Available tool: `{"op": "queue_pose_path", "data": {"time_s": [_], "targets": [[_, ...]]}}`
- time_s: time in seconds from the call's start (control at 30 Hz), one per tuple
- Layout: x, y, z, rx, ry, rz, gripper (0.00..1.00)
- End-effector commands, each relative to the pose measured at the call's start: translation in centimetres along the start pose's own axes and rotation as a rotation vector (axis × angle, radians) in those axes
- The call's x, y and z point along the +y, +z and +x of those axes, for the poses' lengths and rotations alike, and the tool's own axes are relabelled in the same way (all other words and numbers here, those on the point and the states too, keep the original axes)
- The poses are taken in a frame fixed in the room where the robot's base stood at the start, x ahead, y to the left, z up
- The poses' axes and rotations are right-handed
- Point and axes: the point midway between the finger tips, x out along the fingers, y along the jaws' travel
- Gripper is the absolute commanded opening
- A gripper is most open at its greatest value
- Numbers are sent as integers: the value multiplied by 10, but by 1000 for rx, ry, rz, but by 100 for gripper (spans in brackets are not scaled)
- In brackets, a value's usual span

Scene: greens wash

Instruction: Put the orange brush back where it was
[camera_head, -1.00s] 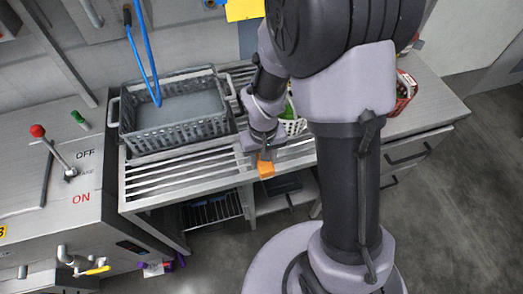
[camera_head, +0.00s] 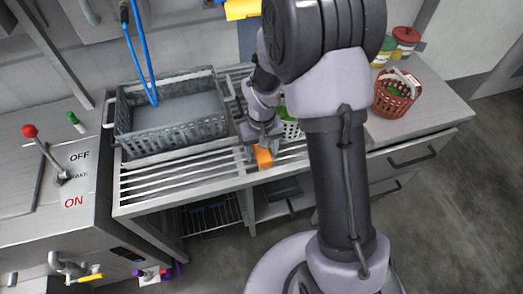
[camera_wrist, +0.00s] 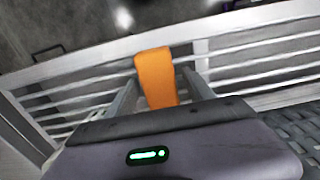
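The orange brush (camera_head: 263,157) is near the front edge of the slatted metal rack (camera_head: 150,190), right of the grey basket. My gripper (camera_head: 264,150) is right above and around it. In the wrist view the orange part (camera_wrist: 156,78) stands between my two fingers (camera_wrist: 162,82), with a narrow gap seen beside the right finger. The fingers look spread to either side of the brush. The brush's lower end is hidden, so its contact with the rack is unclear.
A grey basket (camera_head: 180,132) stands on the rack to the left. A white basket with greens (camera_head: 291,128) is close behind and right of my gripper. A red basket (camera_head: 393,97) and lidded tubs (camera_head: 405,40) stand on the right counter. A lever panel (camera_head: 50,160) is at the left.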

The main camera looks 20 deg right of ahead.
Motion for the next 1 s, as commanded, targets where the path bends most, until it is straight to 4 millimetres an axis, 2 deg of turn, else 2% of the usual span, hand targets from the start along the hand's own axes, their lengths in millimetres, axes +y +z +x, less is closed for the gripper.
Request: {"op": "queue_pose_path", "data": {"time_s": [0.23,0.33,0.6,0.7,0.87,0.97,1.0], "targets": [[0,0,-1,0,0,0,61],[0,-1,-12,2,0,0,61],[0,-1,-89,4,0,-1,61],[0,0,-109,2,0,1,61],[0,1,-129,9,-2,6,61],[-4,14,-170,71,-20,51,61],[-7,26,-194,111,-35,83,61]]}}
